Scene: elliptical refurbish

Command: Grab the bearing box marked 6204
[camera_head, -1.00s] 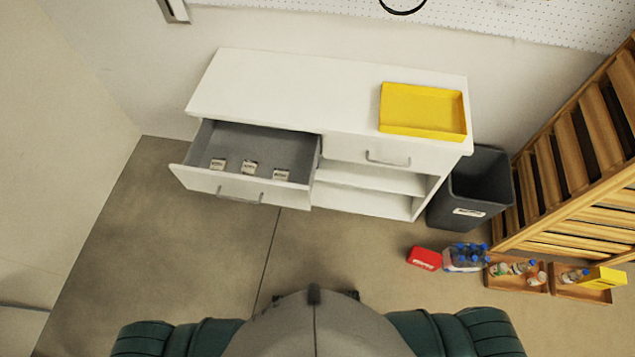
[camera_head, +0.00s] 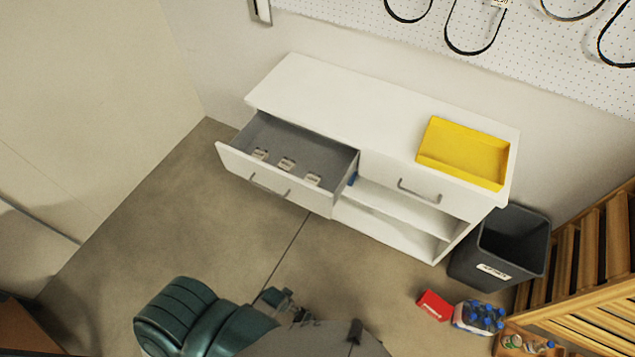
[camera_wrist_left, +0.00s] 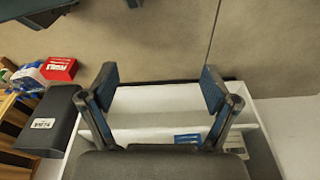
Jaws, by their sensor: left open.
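Three small pale boxes stand in a row in the open grey-lined drawer (camera_head: 300,140) of the white cabinet: a left box (camera_head: 260,155), a middle box (camera_head: 287,164) and a right box (camera_head: 313,180). Their markings are too small to read, so I cannot tell which is 6204. My left gripper (camera_wrist_left: 160,85) is open and empty in the left wrist view, with the cabinet's shelves behind its fingers. In the head view its arm is low in front of the cabinet, apart from the drawer. My right gripper is not in view.
A yellow tray (camera_head: 465,152) sits on the white cabinet top (camera_head: 350,100). A dark bin (camera_head: 500,245) stands right of the cabinet, near a wooden rack (camera_head: 590,250). A red box (camera_head: 434,305) and bottles (camera_head: 480,316) are on the floor. Floor left of the cabinet is clear.

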